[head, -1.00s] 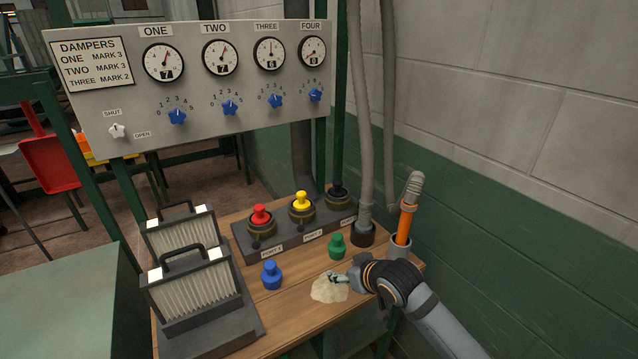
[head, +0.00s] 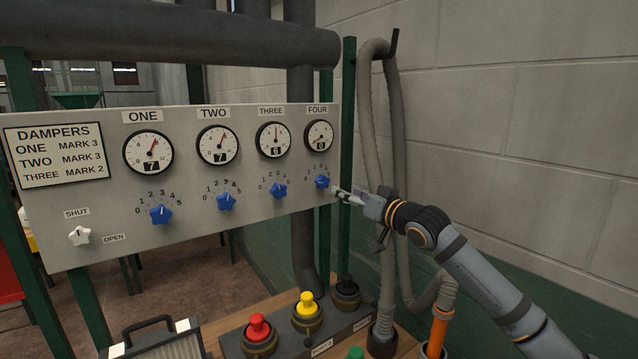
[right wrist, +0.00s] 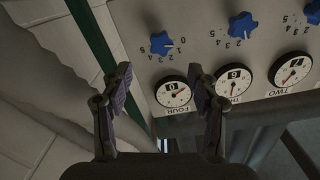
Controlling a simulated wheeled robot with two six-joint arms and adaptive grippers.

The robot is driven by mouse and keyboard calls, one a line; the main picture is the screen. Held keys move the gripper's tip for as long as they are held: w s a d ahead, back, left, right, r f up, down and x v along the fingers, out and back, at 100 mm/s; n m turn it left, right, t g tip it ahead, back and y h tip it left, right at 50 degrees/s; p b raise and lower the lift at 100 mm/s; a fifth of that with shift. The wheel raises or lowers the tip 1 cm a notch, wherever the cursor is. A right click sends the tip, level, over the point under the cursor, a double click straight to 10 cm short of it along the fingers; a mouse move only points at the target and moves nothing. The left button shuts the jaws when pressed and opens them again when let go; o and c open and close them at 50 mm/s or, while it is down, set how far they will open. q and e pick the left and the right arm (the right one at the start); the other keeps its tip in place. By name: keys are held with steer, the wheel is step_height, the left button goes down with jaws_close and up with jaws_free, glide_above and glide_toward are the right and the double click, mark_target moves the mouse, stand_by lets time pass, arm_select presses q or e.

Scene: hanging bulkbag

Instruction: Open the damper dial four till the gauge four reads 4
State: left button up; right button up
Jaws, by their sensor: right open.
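The blue damper dial four (head: 322,181) is at the right end of the grey panel, under gauge four (head: 318,135). Gauge four's needle points to the lower left, near the low end; its small digit is unclear. In the right wrist view, dial four (right wrist: 161,43) has its white mark toward the 0 and 1 side, and gauge four (right wrist: 173,93) appears upside down. My right gripper (head: 343,196) is just right of and slightly below dial four, apart from it. Its fingers (right wrist: 160,80) are spread and empty. My left gripper is not in view.
Dials three (head: 278,190), two (head: 226,201) and one (head: 161,214) sit left of dial four. Grey hoses (head: 372,120) and a green post (head: 348,110) stand beside the panel's right edge. Coloured knobs stand below.

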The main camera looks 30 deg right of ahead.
mark_target(325, 182)
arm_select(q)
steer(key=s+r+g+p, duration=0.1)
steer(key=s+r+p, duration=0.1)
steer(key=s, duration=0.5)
arm_select(e)
steer(key=w+p, duration=0.1)
steer(key=w, duration=0.2)
steer(key=w+p, duration=0.1)
steer(key=w, duration=0.1)
steer(key=w+a+p, duration=0.1)
steer(key=w, duration=0.2)
steer(key=shift+w+a+r, duration=0.1)
steer(key=shift+w+r, duration=0.15)
steer(key=shift+w, duration=0.05)
steer(key=shift+w+a, duration=0.1)
steer(key=shift+w, duration=0.25)
steer(key=shift+w+f, duration=0.2)
steer(key=c, duration=1.2)
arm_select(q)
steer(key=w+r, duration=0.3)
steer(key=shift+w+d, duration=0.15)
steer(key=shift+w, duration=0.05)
arm_select(e)
steer(key=shift+o, duration=0.2)
